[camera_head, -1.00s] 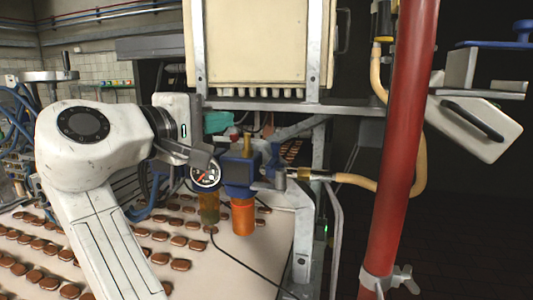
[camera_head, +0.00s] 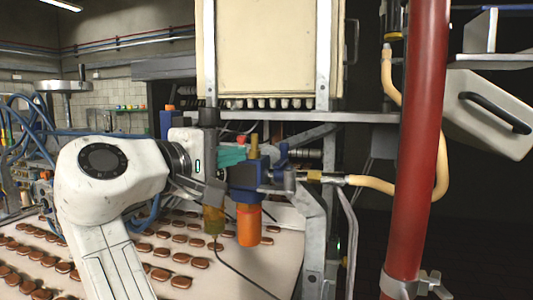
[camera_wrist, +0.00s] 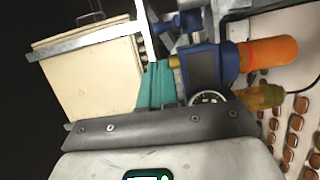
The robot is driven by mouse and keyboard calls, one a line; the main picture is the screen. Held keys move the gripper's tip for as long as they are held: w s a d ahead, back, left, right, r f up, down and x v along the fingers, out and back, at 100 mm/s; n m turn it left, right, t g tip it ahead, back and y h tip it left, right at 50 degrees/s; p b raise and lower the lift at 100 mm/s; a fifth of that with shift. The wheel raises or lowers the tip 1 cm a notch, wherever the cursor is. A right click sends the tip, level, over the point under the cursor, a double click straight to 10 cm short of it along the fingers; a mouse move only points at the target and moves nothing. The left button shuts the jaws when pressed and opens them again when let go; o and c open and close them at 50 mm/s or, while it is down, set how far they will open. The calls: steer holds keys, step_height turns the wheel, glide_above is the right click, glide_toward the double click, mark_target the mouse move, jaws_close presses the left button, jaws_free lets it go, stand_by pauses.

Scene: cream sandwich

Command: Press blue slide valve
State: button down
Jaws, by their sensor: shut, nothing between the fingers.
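The small blue slide valve (camera_head: 283,155) sits on the metal fitting to the right of the blue regulator body (camera_head: 245,175). A blue part that looks like this valve shows in the wrist view (camera_wrist: 188,20), beyond my fingertips. The regulator has an orange bowl (camera_head: 249,224) and a yellow-brass stem. My gripper (camera_head: 236,155) has teal fingers, shut and empty, pointing right behind the stem. In the wrist view my gripper (camera_wrist: 158,68) lies beside the regulator, apart from the valve. The exact gap in depth cannot be told.
A cream hose (camera_head: 370,184) runs right from the fitting. A red pole (camera_head: 420,150) stands at right. A cream cabinet (camera_head: 265,50) hangs above a metal frame. A white belt with several brown-and-cream sandwiches (camera_head: 190,262) lies below. A gauge (camera_wrist: 208,98) sits close to my gripper.

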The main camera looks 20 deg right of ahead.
mark_target(280, 162)
steer(key=p+x, duration=0.2)
steer(key=x, duration=0.8)
stand_by(0.3)
steer(key=shift+s+d+p, duration=0.4)
steer(key=shift+s+d, duration=0.45)
steer(key=shift+d, duration=0.25)
steer(key=shift+s+d+r, duration=0.1)
steer(key=shift+s+d, duration=0.1)
steer(key=shift+w+a, duration=0.15)
steer(key=shift+w, duration=0.05)
steer(key=shift+s, duration=0.1)
